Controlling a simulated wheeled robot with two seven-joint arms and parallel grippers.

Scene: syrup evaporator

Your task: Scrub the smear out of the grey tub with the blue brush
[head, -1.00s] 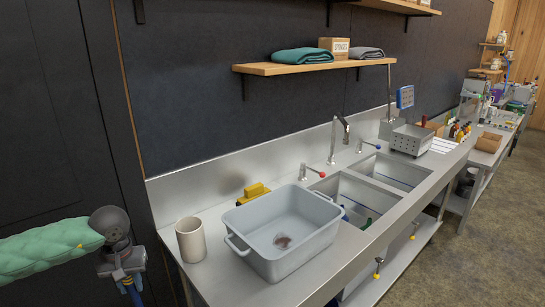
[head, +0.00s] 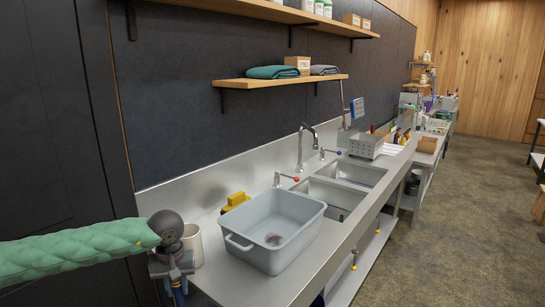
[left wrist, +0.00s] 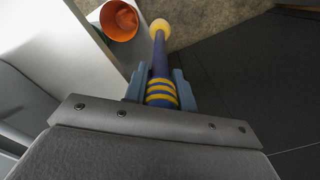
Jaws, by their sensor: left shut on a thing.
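The grey tub (head: 248,246) stands on the steel counter left of the sinks in the head view. In the left wrist view the left gripper (left wrist: 160,92) is shut on the blue brush (left wrist: 159,65), gripping a blue handle with yellow bands and a pale yellow round end. The brush's bristles are not clear in either view. My right gripper is not in view.
A pale cup (head: 195,243) stands left of the tub, partly behind my left gripper. A yellow block-like object (head: 237,199) lies behind the tub. Steel sinks (head: 325,192) with taps lie to the right. An orange container (left wrist: 119,20) shows in the left wrist view.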

